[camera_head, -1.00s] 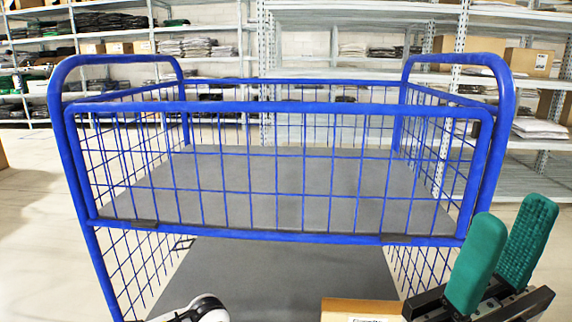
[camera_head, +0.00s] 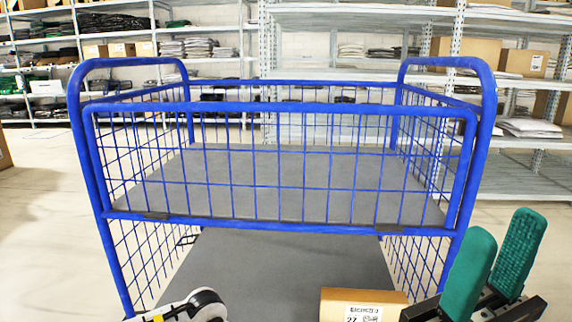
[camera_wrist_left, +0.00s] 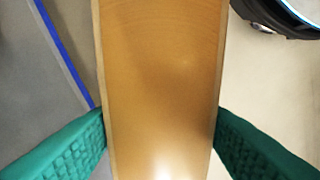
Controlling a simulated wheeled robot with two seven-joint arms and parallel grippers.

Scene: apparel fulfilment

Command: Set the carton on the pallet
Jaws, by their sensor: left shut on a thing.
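The carton (camera_head: 338,306) is brown with a white printed label and shows at the bottom edge of the head view, its lower part cut off. In the left wrist view the carton (camera_wrist_left: 160,85) fills the middle, with a green finger of my left gripper (camera_wrist_left: 161,145) against each side. My left gripper is shut on it. My right gripper (camera_head: 492,262) is at the lower right of the head view, beside the carton, with its two green fingers apart and nothing between them. I cannot make out a pallet in either view.
A blue wire-sided trolley (camera_head: 285,224) with two grey decks stands straight ahead, close in front of the carton. Metal shelves (camera_head: 345,15) with boxes and folded clothes line the back. Pale floor (camera_head: 40,220) is clear left of the trolley.

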